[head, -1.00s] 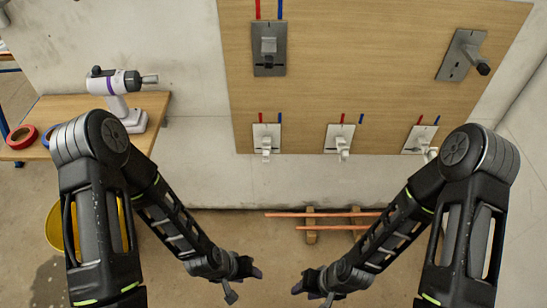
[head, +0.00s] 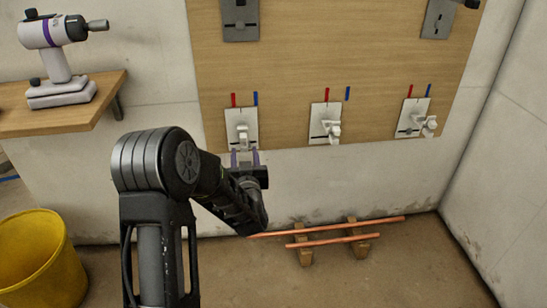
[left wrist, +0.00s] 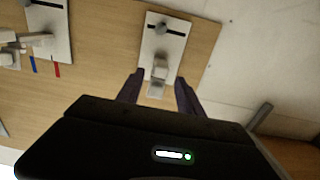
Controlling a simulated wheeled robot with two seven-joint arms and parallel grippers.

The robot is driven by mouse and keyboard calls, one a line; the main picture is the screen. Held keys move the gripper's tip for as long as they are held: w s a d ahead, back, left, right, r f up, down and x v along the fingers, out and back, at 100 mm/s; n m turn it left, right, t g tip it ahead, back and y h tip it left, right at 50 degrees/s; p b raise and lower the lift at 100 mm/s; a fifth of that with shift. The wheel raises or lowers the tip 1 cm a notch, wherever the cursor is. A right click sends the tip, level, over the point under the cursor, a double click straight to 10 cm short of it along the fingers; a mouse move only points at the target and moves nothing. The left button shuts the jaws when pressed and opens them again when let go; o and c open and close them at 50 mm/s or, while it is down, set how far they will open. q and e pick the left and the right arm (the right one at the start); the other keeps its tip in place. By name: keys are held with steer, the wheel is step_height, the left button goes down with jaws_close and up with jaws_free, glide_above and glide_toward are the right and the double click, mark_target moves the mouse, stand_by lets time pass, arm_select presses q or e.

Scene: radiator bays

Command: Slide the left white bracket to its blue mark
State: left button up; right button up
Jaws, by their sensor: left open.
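The left white bracket (head: 243,137) sits on its light plate low on the wooden board. It sticks out below and between a red mark (head: 234,100) and its blue mark (head: 256,98). My left gripper (head: 245,156) is open just below it, fingers pointing at the board. In the left wrist view, which shows the board upside down, the bracket (left wrist: 158,74) appears between the spread fingers of the gripper (left wrist: 158,92), with visible gaps on both sides. The left bracket's marks are hidden there. My right gripper is out of view.
The middle bracket (head: 332,130) and right bracket (head: 428,124) have their own red and blue marks. Grey plates (head: 240,20) are higher up. Copper pipes (head: 330,228) lie on blocks below. A wooden shelf (head: 110,85) with a white tool and a yellow bucket (head: 40,262) stand left.

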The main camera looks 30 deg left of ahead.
arm_select(q)
steer(key=shift+r, duration=0.2)
steer(key=shift+w, duration=0.1)
steer(key=shift+w+a+f, duration=0.1)
steer(key=shift+w+a, duration=0.1)
steer(key=b+x, duration=0.2)
steer(key=x, duration=0.5)
steer(key=shift+w, duration=0.1)
steer(key=shift+c, duration=0.5)
jaws_close()
stand_by(0.8)
